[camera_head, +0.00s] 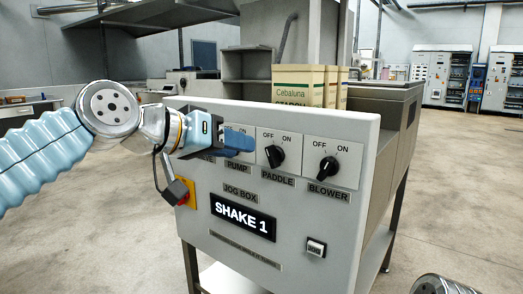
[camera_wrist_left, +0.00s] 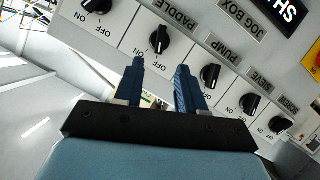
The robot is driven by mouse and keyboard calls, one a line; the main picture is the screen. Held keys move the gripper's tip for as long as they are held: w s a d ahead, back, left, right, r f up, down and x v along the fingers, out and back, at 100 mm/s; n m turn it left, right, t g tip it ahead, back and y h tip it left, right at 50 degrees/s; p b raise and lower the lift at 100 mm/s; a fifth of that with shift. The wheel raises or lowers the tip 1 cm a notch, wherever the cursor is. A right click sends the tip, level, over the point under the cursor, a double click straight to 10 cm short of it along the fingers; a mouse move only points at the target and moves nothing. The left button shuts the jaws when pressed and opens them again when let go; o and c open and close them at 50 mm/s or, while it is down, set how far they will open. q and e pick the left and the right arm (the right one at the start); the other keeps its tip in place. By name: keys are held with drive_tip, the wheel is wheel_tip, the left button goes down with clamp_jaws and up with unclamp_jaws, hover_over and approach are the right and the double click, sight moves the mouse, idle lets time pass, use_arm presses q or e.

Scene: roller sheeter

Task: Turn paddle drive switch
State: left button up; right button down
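The paddle switch (camera_head: 274,156) is a black rotary knob on a white plate, with OFF and ON above it and a PADDLE label below. Its pointer appears to lean toward OFF. My left gripper (camera_head: 240,142) comes in from the left, in front of the pump switch plate and left of the paddle knob. In the left wrist view the gripper (camera_wrist_left: 160,64) is open, its two blue fingers apart and empty. The paddle knob (camera_wrist_left: 159,40) shows just beyond the gap between the fingertips, not gripped. My right gripper is out of view.
The blower switch (camera_head: 328,167) is right of the paddle switch. The pump knob (camera_wrist_left: 209,75) lies close by the right finger in the wrist view. A red-yellow switch (camera_head: 184,192) and lit display (camera_head: 243,215) are lower. Starch boxes (camera_head: 300,86) stand behind the panel.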

sight(268, 154)
use_arm(q)
drive_tip(key=x, duration=0.8)
drive_tip(key=shift+p, duration=0.4)
clamp_jaws()
